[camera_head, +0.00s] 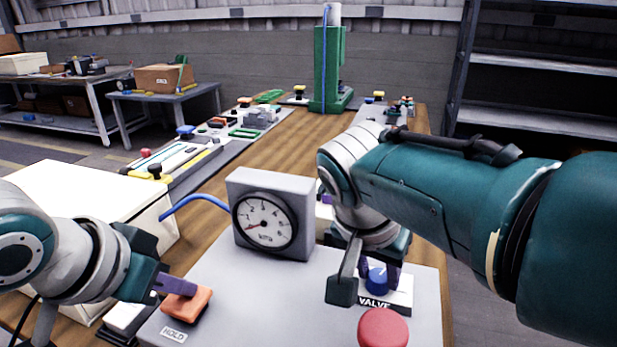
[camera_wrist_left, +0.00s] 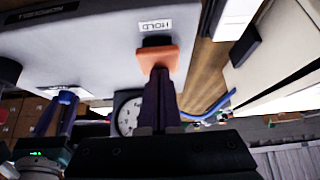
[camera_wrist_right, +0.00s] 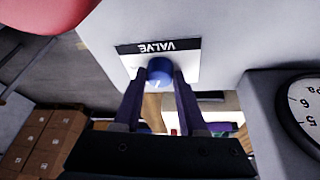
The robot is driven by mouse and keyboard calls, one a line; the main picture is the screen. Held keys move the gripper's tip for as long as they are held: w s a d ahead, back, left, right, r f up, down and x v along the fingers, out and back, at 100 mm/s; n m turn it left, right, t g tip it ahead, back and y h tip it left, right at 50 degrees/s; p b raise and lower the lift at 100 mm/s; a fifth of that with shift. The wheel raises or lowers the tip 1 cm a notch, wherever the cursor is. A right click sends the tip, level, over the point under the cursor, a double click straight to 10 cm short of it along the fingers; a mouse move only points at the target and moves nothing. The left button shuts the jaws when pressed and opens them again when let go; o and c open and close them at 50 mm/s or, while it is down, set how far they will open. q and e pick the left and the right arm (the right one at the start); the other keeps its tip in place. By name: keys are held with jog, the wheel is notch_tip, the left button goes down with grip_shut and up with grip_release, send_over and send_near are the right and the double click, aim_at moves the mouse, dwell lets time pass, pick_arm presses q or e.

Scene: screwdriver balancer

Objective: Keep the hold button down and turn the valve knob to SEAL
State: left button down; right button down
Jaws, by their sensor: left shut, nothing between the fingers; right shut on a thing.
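The orange hold button (camera_head: 186,304) sits on the grey panel (camera_head: 240,300) by a HOLD label. My left gripper (camera_head: 178,286) is shut and empty, its fingertips against the button's top; the left wrist view shows the tips on the orange button (camera_wrist_left: 158,56). The blue valve knob (camera_head: 377,281) stands on a white VALVE plate (camera_head: 399,296). My right gripper (camera_wrist_right: 159,82) is shut on the knob (camera_wrist_right: 160,71), one finger on each side. A white pointer mark shows on the knob. No SEAL mark is legible. The gauge (camera_head: 264,221) has its needle at the lower left.
A red mushroom button (camera_head: 383,327) stands on the panel close in front of the valve. The gauge housing rises between my two grippers. A blue hose (camera_head: 196,197) runs left from it. A white box (camera_head: 90,205) stands at the left.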

jog(key=shift+m, duration=0.5)
jog(key=shift+c, duration=2.3)
grip_release()
jog(key=shift+a+r, duration=0.1)
jog(key=shift+a+r, duration=0.2)
jog(key=shift+r, duration=0.2)
jog(key=v, duration=0.6)
jog(key=shift+r, duration=0.25)
jog(key=shift+s, duration=0.1)
